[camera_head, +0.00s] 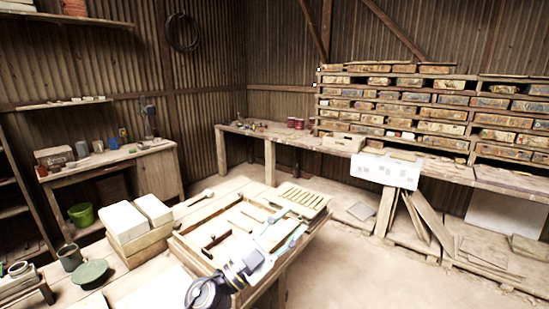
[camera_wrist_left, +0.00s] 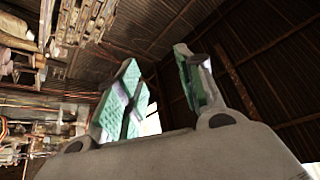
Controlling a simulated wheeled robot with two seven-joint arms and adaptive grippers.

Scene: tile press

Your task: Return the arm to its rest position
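My left gripper (camera_head: 286,227) is in the lower middle of the head view, in front of the right part of the wooden tray on the workbench. Its green-padded fingers stand apart. In the left wrist view my left gripper (camera_wrist_left: 158,72) shows its two fingers spread with nothing between them, and the shed's wall and roof behind. My left arm (camera_head: 215,288) rises from the bottom edge of the head view. My right gripper and right arm are not in view.
The workbench (camera_head: 125,283) carries a wooden tray (camera_head: 187,250) with tools, white blocks (camera_head: 126,222) on a wooden box, a slatted rack (camera_head: 297,198), a green round lid (camera_head: 90,272) and a dark mug (camera_head: 69,257). Shelves of tiles (camera_head: 440,113) line the back right. Open floor (camera_head: 365,262) lies right of the bench.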

